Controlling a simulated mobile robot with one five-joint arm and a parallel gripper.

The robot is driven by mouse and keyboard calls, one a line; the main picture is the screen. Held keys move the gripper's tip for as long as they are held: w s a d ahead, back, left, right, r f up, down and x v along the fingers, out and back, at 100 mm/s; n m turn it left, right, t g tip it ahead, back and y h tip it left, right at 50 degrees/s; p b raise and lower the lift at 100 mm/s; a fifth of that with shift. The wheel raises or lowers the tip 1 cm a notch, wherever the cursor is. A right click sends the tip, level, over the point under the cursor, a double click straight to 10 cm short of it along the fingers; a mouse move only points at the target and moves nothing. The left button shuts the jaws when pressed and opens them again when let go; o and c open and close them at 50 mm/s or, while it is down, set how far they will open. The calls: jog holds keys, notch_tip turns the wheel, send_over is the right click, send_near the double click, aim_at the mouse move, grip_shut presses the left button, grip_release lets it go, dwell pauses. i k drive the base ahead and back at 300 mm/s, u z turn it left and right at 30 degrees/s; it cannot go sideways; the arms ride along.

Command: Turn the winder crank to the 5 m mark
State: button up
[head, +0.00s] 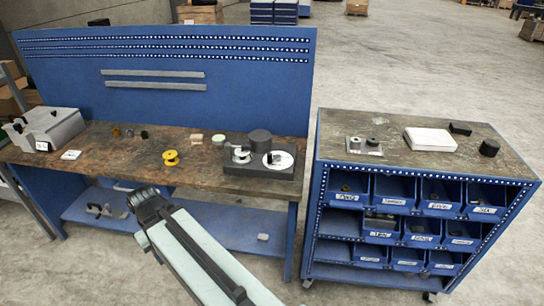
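The winder (262,172) stands on the right end of the wooden bench top. It has a dark, low base with a black cylinder (260,139) at its back. A white round dial (279,160) with a small dark part on it sits at its right, and a pale reel-like part (241,156) at its left. The crank handle and the dial marks are too small to make out. My arm reaches up from the bottom, and its dark end (148,204) is in front of the bench, left of and well apart from the winder. The finger opening cannot be made out.
A yellow spool (171,158) and small blocks stand on the bench (120,165) left of the winder. A grey machine (45,129) is at the far left. A blue bin cart (318,185) stands to the right, with a floor gap between. The blue back panel (160,100) rises behind.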

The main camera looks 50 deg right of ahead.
aim_at(270, 160)
jog(key=z, duration=0.1)
jog(key=i, duration=1)
jog(key=u, duration=0.05)
